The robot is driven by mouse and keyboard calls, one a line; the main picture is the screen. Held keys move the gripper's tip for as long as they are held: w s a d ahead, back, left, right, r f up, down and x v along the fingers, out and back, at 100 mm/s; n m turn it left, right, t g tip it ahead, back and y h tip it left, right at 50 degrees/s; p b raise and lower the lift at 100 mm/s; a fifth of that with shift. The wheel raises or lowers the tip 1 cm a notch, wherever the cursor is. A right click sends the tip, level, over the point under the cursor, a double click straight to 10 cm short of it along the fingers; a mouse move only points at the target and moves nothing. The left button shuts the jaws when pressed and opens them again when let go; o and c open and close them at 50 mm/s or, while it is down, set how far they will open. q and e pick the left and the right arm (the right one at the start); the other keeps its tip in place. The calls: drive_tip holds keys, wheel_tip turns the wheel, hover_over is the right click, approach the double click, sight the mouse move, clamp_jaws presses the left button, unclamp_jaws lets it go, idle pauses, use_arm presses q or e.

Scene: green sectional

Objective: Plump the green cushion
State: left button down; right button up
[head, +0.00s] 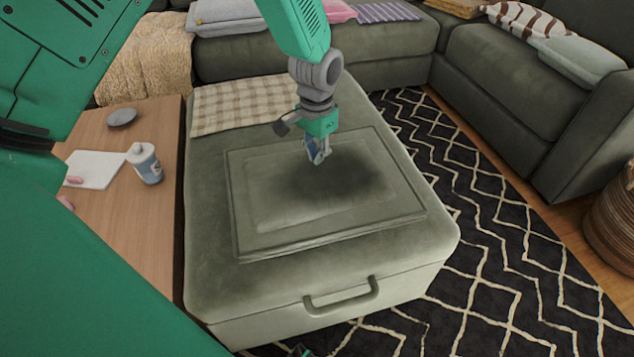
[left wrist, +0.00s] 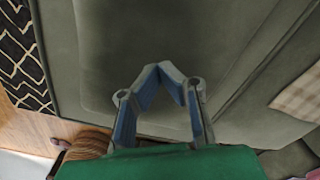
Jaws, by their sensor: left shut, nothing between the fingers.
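The green cushion (head: 265,215) lies flat on the grey-green ottoman (head: 210,280). It is a low rectangle with a piped edge. Its surface also fills much of the left wrist view (left wrist: 230,50). My left gripper (head: 320,158) points down over the cushion's far middle part, with a dark shadow beneath it. In the left wrist view the blue fingertips (left wrist: 172,78) meet with nothing between them. I cannot tell whether they touch the cushion.
A checked cloth (head: 245,104) lies on the ottoman's far left. A wooden table (head: 140,230) at the left holds a bottle (head: 146,165), paper (head: 95,170) and a dark round object (head: 122,117). The sectional (head: 520,85) stands behind and right. A patterned rug (head: 500,230) covers the floor.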

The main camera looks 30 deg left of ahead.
use_arm(q)
drive_tip(key=shift+d+r, duration=0.1)
drive_tip(key=shift+d, duration=0.2)
use_arm(e)
drive_tip(key=shift+d, duration=0.3)
drive_tip(key=shift+f, duration=0.1)
use_arm(q)
drive_tip(key=shift+a+f, duration=0.2)
drive_tip(key=shift+f, duration=0.25)
drive_tip(key=shift+d+f+b, duration=0.1)
drive_tip(key=shift+f+b, duration=0.3)
drive_tip(key=shift+f, duration=0.55)
use_arm(e)
drive_tip(key=shift+a+f, duration=0.1)
drive_tip(key=shift+f, duration=0.2)
use_arm(q)
drive_tip(key=shift+f+p, duration=0.1)
drive_tip(key=shift+p, duration=0.35)
use_arm(e)
drive_tip(key=shift+r, duration=0.45)
use_arm(q)
wheel_tip(320, 180, up, 3)
drive_tip(key=p, duration=0.3)
drive_tip(key=shift+f, duration=0.1)
use_arm(e)
wheel_tip(320, 180, up, 3)
drive_tip(key=shift+f, duration=0.1)
